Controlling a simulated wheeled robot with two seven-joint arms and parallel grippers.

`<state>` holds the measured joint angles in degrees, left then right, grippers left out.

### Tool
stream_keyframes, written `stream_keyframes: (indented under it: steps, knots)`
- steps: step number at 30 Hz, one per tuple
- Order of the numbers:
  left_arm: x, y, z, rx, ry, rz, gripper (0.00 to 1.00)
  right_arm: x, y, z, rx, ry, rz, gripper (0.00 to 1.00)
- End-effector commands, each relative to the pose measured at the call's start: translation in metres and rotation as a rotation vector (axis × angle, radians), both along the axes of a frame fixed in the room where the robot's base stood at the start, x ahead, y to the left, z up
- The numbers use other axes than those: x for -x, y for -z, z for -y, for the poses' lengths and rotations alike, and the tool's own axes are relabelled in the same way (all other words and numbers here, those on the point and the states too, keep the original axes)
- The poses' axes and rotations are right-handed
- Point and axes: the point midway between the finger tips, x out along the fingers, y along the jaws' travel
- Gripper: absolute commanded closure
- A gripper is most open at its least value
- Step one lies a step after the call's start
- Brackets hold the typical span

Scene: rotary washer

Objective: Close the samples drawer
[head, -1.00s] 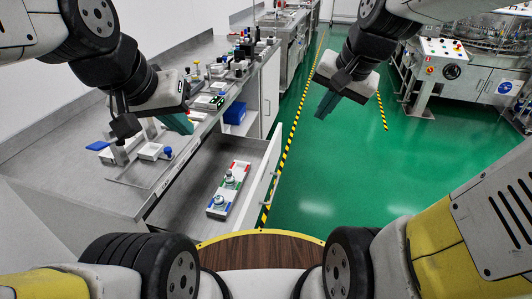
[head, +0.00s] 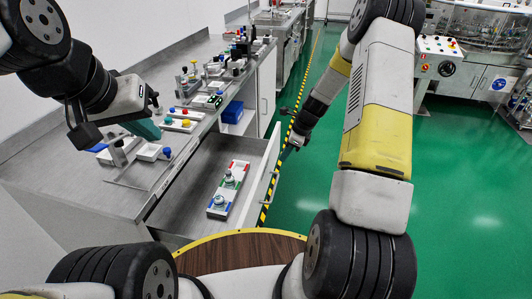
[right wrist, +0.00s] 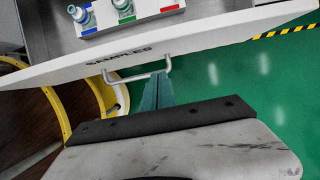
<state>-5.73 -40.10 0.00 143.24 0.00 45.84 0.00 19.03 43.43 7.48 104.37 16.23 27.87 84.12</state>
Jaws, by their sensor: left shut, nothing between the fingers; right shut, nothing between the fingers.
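The samples drawer (head: 200,213) is pulled out from under the steel counter. It holds a small tray (head: 237,172) with several coloured-cap items. In the right wrist view its white front panel (right wrist: 205,42) carries the word SAMPLES and a grey bar handle (right wrist: 125,80). My right gripper (right wrist: 157,78) is shut and empty, its green fingertips at the handle on the outer side of the panel; I cannot tell whether they touch. In the head view this gripper (head: 293,144) is small and dark beside the drawer front. My left gripper (head: 147,130) is shut and empty above the counter.
The counter (head: 65,180) carries small racks, trays and bottles. A blue bin (head: 232,112) sits in an open cabinet bay beyond the drawer. Green floor (head: 290,200) is clear to the right of the drawer. Another machine (head: 465,60) stands at the back right.

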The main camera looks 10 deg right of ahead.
Motion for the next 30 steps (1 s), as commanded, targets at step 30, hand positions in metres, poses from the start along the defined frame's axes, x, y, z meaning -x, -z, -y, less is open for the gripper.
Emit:
stream_keyframes:
  steps: [30]
  knots:
    - [0.000,0.000,0.000,0.000,0.000,0.000,1.00,-0.014,0.091,-0.034,0.000,0.000,-0.001,1.00]
